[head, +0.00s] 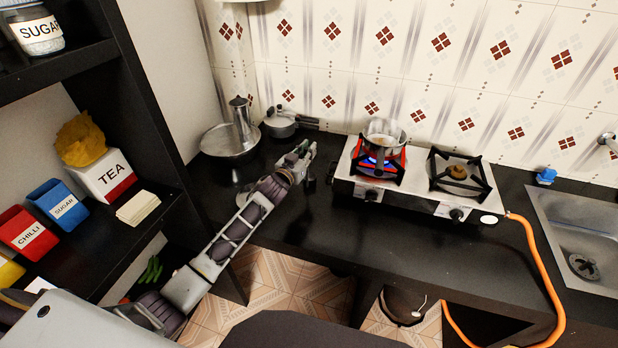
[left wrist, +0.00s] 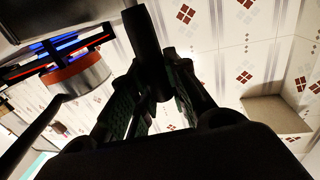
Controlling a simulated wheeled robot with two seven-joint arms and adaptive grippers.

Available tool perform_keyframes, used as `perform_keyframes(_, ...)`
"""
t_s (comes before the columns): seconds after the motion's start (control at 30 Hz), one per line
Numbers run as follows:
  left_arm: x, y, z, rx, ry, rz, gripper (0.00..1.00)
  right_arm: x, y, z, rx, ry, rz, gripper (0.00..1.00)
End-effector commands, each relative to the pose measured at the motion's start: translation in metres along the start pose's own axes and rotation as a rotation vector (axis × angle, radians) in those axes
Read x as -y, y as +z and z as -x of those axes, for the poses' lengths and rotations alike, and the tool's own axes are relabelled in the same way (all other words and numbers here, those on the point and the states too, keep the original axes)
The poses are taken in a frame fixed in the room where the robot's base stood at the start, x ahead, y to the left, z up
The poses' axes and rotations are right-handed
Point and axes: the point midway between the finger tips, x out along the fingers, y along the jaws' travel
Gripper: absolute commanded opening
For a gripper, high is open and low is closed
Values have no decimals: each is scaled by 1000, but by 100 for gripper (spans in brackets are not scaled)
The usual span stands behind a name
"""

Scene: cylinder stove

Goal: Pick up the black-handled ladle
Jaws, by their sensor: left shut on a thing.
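My left gripper (head: 305,152) is over the back left of the black counter, left of the stove. In the left wrist view its fingers (left wrist: 155,95) are closed around a dark rod-like handle, which I take to be the black-handled ladle (left wrist: 143,35). The ladle's bowl cannot be made out in either view. In the head view the gripper hides most of what it holds. My right gripper is not in view.
The stove (head: 428,200) stands right of my left gripper, with a metal pot (head: 385,132) over a lit left burner. The counter front (head: 300,228) is clear. A shelf (head: 150,110) borders the left.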

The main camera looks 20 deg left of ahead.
Motion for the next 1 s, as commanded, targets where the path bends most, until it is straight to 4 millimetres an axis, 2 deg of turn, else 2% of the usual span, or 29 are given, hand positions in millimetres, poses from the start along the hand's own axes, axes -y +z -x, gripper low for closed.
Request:
perform_keyframes(0.27, 0, -2, 0, -1, 0, 0, 0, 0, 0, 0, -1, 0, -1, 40)
perform_keyframes(0.47, 0, -14, 0, -3, 0, -3, 0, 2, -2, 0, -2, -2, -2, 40)
perform_keyframes(1.0, 0, -86, 0, -3, 0, -2, 0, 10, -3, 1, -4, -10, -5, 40)
